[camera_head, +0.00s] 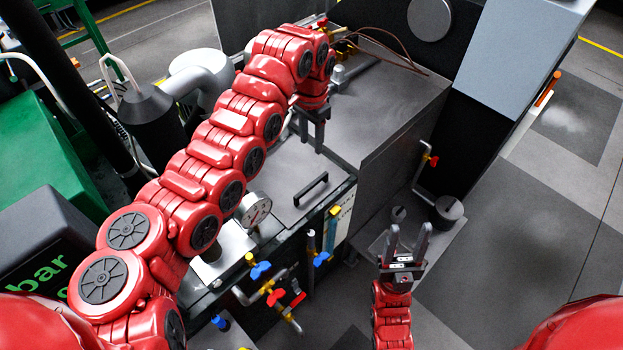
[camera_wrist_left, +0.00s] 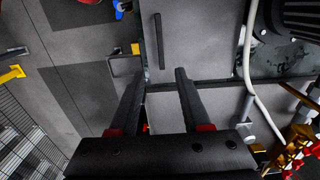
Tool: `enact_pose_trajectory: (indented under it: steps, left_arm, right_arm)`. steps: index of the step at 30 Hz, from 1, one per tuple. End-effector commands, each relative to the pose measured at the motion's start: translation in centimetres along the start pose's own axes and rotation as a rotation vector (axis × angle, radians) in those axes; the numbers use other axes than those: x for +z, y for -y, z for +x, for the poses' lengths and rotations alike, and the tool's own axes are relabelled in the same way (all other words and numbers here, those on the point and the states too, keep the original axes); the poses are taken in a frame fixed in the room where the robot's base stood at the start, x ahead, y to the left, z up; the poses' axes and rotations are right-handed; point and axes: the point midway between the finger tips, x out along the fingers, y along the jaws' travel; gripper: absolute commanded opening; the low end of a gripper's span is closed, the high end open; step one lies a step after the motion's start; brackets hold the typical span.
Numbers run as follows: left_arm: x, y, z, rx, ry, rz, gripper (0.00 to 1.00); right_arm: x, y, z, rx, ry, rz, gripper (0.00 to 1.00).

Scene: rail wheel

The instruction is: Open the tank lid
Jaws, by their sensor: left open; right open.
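The tank lid (camera_head: 283,178) is a flat grey panel lying level on top of the tank in the head view, with a black bar handle (camera_head: 311,189) near its front right edge. In the left wrist view the lid (camera_wrist_left: 200,38) fills the top middle and its handle (camera_wrist_left: 158,42) runs up the picture. My left gripper (camera_head: 312,137) is open, pointing down beyond the handle and apart from it in the head view. In the left wrist view its fingertips (camera_wrist_left: 161,73) are spread, with nothing between them. My right gripper (camera_head: 408,232) is open and empty, lower right of the tank.
Valves with blue (camera_head: 260,270) and red (camera_head: 297,299) handles stick out from the tank's front. A pressure gauge (camera_head: 254,209) stands left of the lid. A taller grey metal box (camera_head: 385,115) rises behind right. Open floor (camera_head: 520,240) lies to the right.

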Motion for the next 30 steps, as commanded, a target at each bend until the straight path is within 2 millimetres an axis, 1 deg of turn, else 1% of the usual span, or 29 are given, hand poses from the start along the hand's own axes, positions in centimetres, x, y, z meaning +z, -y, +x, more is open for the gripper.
enact_pose_trajectory:
  steps: [5, 8, 13, 18, 21, 25, 30]
  left_arm:
    - [0.1, -0.1, 2.1, 0.004, 0.006, 0.0, 0.47]
    - [0.1, -0.2, 4.2, 0.006, 0.006, 0.001, 0.47]
    - [0.2, -0.1, 8.2, 0.004, 0.007, 0.0, 0.47]
    - [0.0, -0.3, 12.6, 0.004, 0.004, 0.003, 0.47]
    - [0.1, -0.2, 14.5, 0.002, 0.003, 0.001, 0.47]
    - [0.0, -0.1, 16.1, 0.001, 0.001, 0.001, 0.47]
    - [0.1, 0.0, 17.1, 0.0, 0.002, -0.001, 0.47]
  right_arm:
    - [-0.1, 0.0, 0.8, 0.0, 0.0, 0.0, 0.5]
    - [-0.3, -0.1, 1.5, 0.0, 0.0, 0.0, 0.5]
    - [-0.5, -0.1, 2.6, 0.0, 0.0, 0.0, 0.5]
    - [-0.5, -0.2, 3.1, 0.0, 0.0, 0.0, 0.5]
    - [-0.6, -0.2, 3.3, 0.0, 0.0, 0.0, 0.5]
    - [-0.5, -0.1, 3.0, 0.0, 0.0, 0.0, 0.5]
    - [-0.5, -0.1, 3.0, 0.0, 0.0, 0.0, 0.5]
